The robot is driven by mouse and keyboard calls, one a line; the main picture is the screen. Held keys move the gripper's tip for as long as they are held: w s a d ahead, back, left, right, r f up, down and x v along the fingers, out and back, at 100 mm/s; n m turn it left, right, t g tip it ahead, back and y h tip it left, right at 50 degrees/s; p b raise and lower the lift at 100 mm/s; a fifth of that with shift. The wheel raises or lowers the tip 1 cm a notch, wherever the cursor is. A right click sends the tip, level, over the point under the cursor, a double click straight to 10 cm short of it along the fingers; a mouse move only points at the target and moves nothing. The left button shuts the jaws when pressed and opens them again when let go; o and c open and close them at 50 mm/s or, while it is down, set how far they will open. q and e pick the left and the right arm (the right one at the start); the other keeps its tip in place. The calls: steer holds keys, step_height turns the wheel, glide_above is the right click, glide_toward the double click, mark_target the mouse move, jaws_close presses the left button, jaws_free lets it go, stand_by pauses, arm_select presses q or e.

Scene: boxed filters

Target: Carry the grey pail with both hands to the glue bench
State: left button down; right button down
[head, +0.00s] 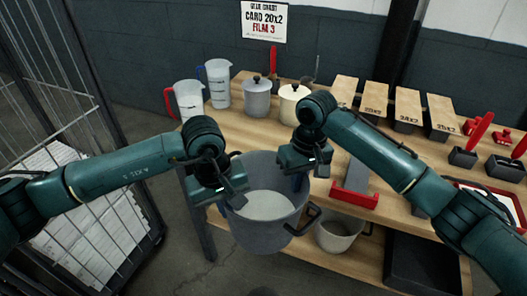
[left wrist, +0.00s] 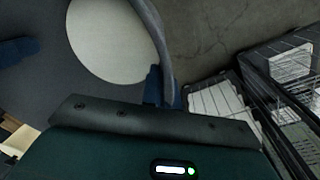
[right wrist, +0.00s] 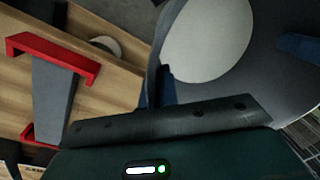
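The grey pail (head: 262,239) is in front of the wooden bench, roughly upright, with a pale round surface inside and a dark side handle. Its underside is not clearly seen against the floor. My left gripper (head: 236,196) is at its left rim, and the blue fingertips lie on both sides of the rim in the left wrist view (left wrist: 162,88). My right gripper (head: 303,172) is at the far right rim, with fingertips on both sides of it in the right wrist view (right wrist: 157,88). The bench (head: 240,128), below a glue chart sign (head: 264,20), is behind the pail.
Measuring jugs (head: 188,100), lidded pots (head: 257,100), marked boxes (head: 408,112) and a red-ended grey holder (head: 354,196) stand on the bench. A smaller pail (head: 336,240) and a black tray (head: 425,266) are on its lower shelf. A wire cage (head: 103,225) stands left.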

mark_target(307, 202)
steer(key=shift+d+r, duration=0.1)
steer(key=shift+r, duration=0.05)
